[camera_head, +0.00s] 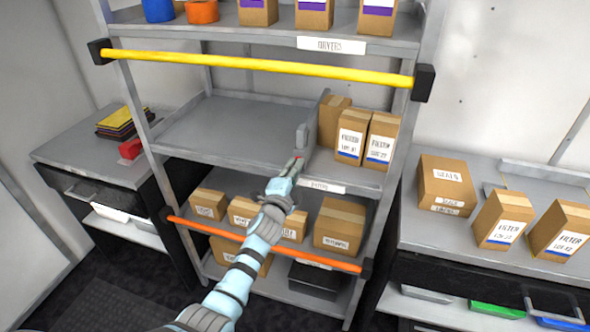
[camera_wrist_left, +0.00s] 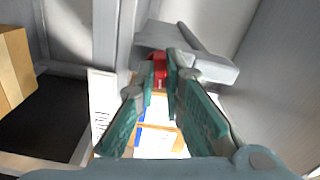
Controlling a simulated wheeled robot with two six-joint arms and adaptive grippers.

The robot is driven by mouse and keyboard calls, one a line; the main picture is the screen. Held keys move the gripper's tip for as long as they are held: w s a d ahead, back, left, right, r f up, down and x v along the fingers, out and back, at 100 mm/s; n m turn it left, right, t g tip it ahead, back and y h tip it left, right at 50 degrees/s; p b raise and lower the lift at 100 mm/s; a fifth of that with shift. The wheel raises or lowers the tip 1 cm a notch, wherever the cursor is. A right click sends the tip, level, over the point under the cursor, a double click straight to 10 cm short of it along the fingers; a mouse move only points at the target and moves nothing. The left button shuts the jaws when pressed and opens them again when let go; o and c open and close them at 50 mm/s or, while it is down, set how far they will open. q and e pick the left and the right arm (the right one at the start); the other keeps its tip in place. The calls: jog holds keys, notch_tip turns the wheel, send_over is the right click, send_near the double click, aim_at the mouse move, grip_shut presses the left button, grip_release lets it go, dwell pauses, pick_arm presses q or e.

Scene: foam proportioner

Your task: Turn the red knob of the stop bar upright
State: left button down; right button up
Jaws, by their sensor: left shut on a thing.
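The stop bar is a grey piece (camera_head: 302,137) at the front of the middle shelf, beside the upright grey divider. Its red knob (camera_head: 298,158) shows only as a small bit of red at my left gripper's tip. My left gripper (camera_head: 292,168) reaches up from below at the shelf's front edge and is shut on the knob. In the left wrist view the red knob (camera_wrist_left: 158,68) sits between the fingertips, with the grey bar (camera_wrist_left: 205,64) just beyond. The fingers hide much of the knob, so I cannot tell its exact angle. My right gripper is not in view.
Cartons (camera_head: 352,135) stand on the middle shelf right of the divider; left of it the shelf (camera_head: 225,125) is empty. A yellow bar (camera_head: 255,63) crosses above and an orange bar (camera_head: 320,260) below. Boxes (camera_head: 340,222) fill the lower shelf, near my forearm.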

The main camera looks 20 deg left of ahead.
pick_arm(q)
jog(key=shift+f+n+b, duration=0.15)
jog(key=shift+n+b, duration=2.15)
jog(key=shift+n, duration=5.4)
jog(key=c, duration=2)
grip_release()
jog(key=shift+o, duration=0.2)
jog(key=s, duration=1.2)
jog(key=shift+d, duration=0.45)
